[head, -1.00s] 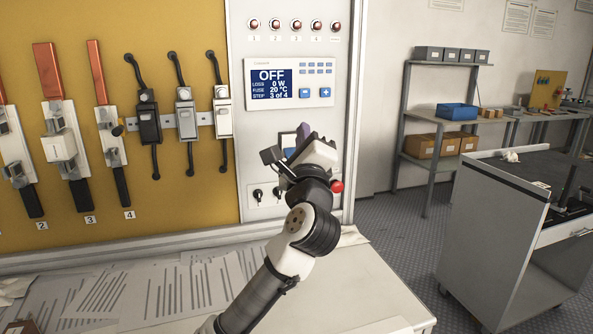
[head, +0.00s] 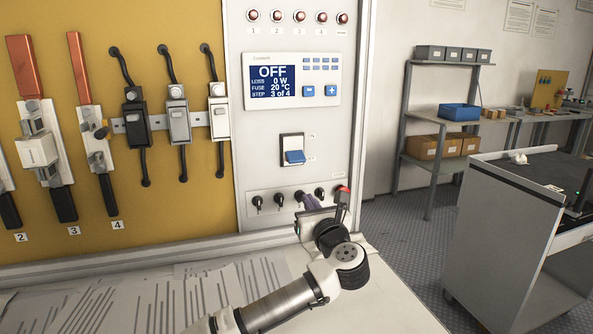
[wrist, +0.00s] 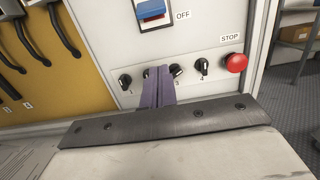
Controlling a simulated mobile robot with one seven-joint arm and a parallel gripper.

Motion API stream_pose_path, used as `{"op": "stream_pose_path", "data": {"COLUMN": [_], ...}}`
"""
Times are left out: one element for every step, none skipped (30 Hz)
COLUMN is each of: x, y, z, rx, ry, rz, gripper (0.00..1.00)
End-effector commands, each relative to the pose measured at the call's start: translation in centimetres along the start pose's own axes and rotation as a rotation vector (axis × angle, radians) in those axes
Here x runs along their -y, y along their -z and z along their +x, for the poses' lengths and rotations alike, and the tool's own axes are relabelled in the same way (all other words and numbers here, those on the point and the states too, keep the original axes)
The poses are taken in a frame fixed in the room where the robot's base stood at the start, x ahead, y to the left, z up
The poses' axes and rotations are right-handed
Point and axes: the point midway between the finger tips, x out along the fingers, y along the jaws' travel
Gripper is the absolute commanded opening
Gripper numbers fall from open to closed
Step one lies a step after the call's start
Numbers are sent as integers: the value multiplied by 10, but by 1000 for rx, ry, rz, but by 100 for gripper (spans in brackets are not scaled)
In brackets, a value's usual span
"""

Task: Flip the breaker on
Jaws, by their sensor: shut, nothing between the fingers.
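The breaker (head: 292,150) is a dark-framed switch on the grey panel, below the display. Its blue rocker (head: 295,157) sits at the lower end of the frame. In the wrist view the blue rocker (wrist: 151,8) is cut by the top edge, beside the OFF label (wrist: 183,15). My gripper (head: 309,201) is below the breaker, in front of the row of black knobs. Its purple fingers (wrist: 158,71) are shut together and empty, overlapping the middle knobs in the wrist view. Whether they touch a knob cannot be told.
A red STOP button (wrist: 236,62) is right of the knobs (wrist: 202,64). Fuse holders (head: 177,115) and large red-handled switches (head: 93,130) hang on the yellow board at left. Papers (head: 150,300) lie on the bench below. A grey cart (head: 500,235) stands at right.

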Motion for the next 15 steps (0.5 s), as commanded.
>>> {"op": "stream_pose_path", "data": {"x": [0,0,0,0,0,0,0,0,0,0,0,0,0,0,0], "y": [0,0,0,0,0,0,0,0,0,0,0,0,0,-1,-1], "z": [0,0,0,0,0,0,0,0,0,1,2,4,6,9,14], "rx": [0,0,0,0,0,0,0,0,0,0,0,0,0,0,0], "ry": [-2,-3,-3,-2,-2,-2,-2,-2,-2,-2,-2,-2,-2,-2,-3], "rz": [5,6,6,6,6,5,5,5,4,4,4,4,4,4,5], "gripper": [0,0,0,0,0,0,0,0,0,0,0,0,0,0,0]}}
